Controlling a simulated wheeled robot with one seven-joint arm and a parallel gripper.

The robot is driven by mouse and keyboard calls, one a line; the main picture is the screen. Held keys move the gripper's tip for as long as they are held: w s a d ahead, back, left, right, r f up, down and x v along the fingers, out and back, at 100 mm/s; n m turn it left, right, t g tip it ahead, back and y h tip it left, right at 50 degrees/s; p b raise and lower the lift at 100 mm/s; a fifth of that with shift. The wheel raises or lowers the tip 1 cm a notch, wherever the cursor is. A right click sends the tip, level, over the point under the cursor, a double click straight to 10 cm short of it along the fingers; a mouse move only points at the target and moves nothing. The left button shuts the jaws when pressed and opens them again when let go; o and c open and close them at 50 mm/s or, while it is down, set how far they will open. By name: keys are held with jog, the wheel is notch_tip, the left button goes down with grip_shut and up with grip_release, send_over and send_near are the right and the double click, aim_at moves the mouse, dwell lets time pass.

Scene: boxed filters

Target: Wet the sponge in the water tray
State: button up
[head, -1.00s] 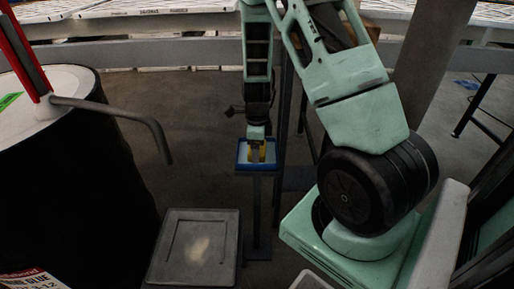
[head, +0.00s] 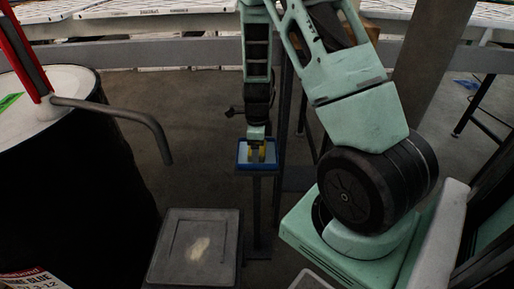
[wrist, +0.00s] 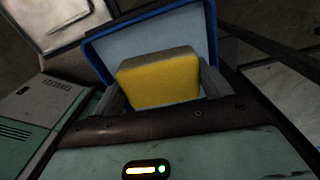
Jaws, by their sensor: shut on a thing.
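A yellow sponge (wrist: 160,82) with a greyish top edge is between the two grey fingers of my gripper (wrist: 160,90), which is shut on it. In the head view my gripper (head: 257,150) points down at the small blue-rimmed water tray (head: 257,172), with a bit of yellow showing at the fingers. In the wrist view the tray's blue rim (wrist: 212,22) and pale inside surround the far side of the sponge. The sponge's underside is hidden, so I cannot tell whether it touches the tray floor. No water surface can be made out.
The tray stands on a thin dark post (head: 257,215). A grey square-topped stand (head: 185,250) with a pale smudge is in front and to the left. A black drum (head: 70,190) with a white top and a bent grey pipe (head: 125,115) is at far left.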

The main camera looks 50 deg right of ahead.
notch_tip(320, 180, up, 7)
jog(key=p, duration=0.7)
dwell(1.0)
jog(key=w+a+r+n+p, duration=0.1)
jog(key=a+n+p, duration=0.4)
jog(key=n, duration=0.9)
jog(key=w+a+r+n+p, duration=0.1)
jog(key=a+r+n+p, duration=0.2)
jog(key=a+n, duration=0.7)
jog(key=n+p, duration=0.1)
jog(key=n, duration=0.3)
jog(key=shift+w+a+r+n+p, duration=0.3)
jog(key=shift+w+a+r+p, duration=0.05)
jog(key=shift+a, duration=0.05)
